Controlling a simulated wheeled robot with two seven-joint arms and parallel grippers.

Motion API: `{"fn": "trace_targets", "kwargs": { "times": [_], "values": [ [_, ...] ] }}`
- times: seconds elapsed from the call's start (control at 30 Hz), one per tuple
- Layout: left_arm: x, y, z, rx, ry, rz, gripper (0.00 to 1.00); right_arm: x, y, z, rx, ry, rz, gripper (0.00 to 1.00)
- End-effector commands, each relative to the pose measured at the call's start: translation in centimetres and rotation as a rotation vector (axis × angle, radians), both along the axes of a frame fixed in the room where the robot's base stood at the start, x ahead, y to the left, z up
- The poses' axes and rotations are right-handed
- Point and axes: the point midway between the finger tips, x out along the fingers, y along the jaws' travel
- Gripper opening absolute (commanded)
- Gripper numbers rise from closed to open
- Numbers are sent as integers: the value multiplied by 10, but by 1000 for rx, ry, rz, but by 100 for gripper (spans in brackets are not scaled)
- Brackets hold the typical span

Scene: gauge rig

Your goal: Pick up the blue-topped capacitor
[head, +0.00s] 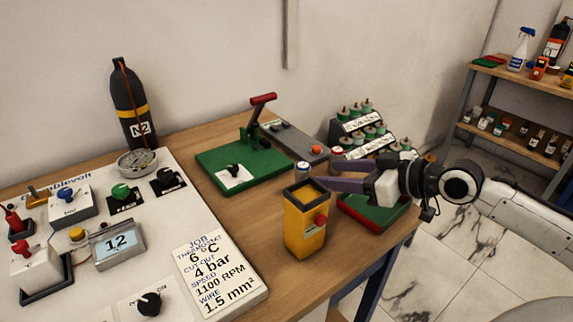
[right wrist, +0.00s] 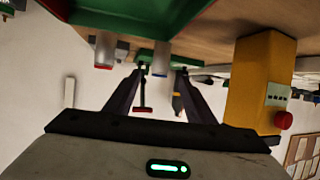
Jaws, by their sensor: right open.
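The blue-topped capacitor (head: 302,169) is a small silver cylinder standing on the wooden table, just behind the yellow box. In the right wrist view, which is upside down, the capacitor (right wrist: 160,57) shows between the fingertips, with its blue top pointing down in the picture. My right gripper (head: 318,183) comes in from the right with its fingers pointing at the capacitor. It is open and empty, and its fingers (right wrist: 160,74) lie to either side of the capacitor in the wrist picture. I cannot tell whether either finger touches it. My left gripper is not in view.
A red-topped capacitor (right wrist: 104,50) stands beside the blue-topped one. The tall yellow box (head: 306,232) with a red button is close in front of the right fingers. A green press (head: 232,158) stands left, a red-and-green tray (head: 362,222) under the arm, and a rack (head: 362,138) behind.

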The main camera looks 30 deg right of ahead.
Motion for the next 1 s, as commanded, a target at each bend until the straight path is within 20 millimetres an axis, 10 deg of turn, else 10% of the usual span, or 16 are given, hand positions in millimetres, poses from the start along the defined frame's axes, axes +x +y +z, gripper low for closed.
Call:
{"fn": "trace_targets", "kwargs": {
  "times": [1.0],
  "values": [
    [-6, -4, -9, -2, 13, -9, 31, 73, 24, -34, 4, -3, -2, 50]
  ]
}}
